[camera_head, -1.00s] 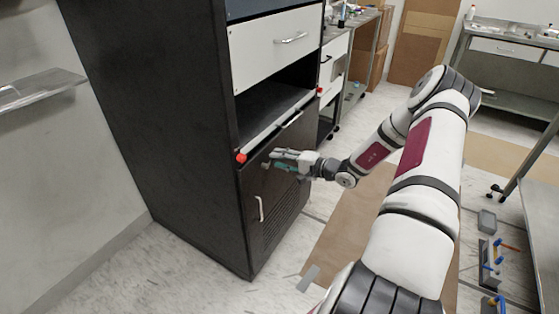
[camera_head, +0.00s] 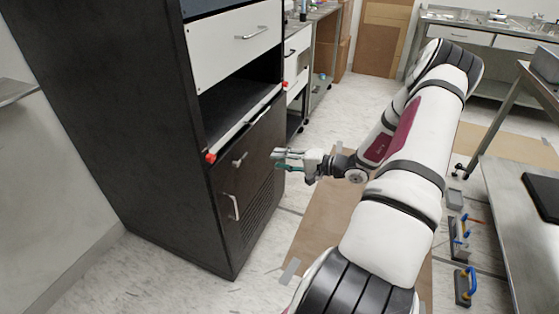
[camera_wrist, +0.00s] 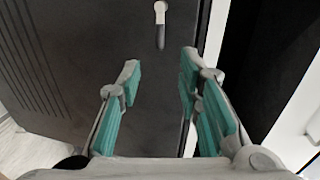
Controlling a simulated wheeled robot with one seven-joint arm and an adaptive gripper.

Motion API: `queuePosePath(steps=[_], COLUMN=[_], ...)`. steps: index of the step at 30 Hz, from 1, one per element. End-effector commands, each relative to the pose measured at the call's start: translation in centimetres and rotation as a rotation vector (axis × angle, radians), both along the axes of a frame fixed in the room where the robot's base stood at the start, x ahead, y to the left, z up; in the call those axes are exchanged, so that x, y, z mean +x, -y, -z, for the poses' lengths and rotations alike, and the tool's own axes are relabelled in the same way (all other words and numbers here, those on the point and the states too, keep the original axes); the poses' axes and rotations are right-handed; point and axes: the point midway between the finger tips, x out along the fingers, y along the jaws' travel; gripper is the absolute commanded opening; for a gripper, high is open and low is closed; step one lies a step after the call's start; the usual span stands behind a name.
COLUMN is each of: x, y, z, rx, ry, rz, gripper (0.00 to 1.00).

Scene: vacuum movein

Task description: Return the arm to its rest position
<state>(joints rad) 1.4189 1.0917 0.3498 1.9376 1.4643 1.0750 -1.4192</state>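My gripper (camera_head: 276,160) is in front of the dark cabinet (camera_head: 110,130), to the right of its lower front in the head view. In the wrist view my gripper (camera_wrist: 160,72) is open, with its teal finger pads apart and nothing between them. A metal handle (camera_wrist: 160,22) on the dark front shows beyond the fingertips, apart from them. My arm is bent, with the forearm reaching back toward the cabinet.
The cabinet has a white drawer (camera_head: 232,40), an open shelf bay and a white-edged ledge (camera_head: 250,122) with red end knobs. A steel table (camera_head: 510,230) stands at the right, with blue-handled clamps (camera_head: 464,286) on the floor beside it. Brown floor covering (camera_head: 318,225) lies clear below my arm.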

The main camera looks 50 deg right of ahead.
Motion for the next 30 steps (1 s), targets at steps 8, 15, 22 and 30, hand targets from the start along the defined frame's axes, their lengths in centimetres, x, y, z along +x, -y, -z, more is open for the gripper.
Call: queuePosePath(steps=[8,15,22,30], x=[0.0,0.7,1.8,-0.8], y=[0.0,-1.7,-10.3,-21.2], z=[0.0,-1.6,-7.9,-14.6], rx=[0.0,-0.017,-0.093,-0.23], ry=[0.0,-0.013,-0.11,-0.287], rz=[0.0,-0.067,-0.367,-0.705], gripper=[0.32,0.32,0.32,0.32])
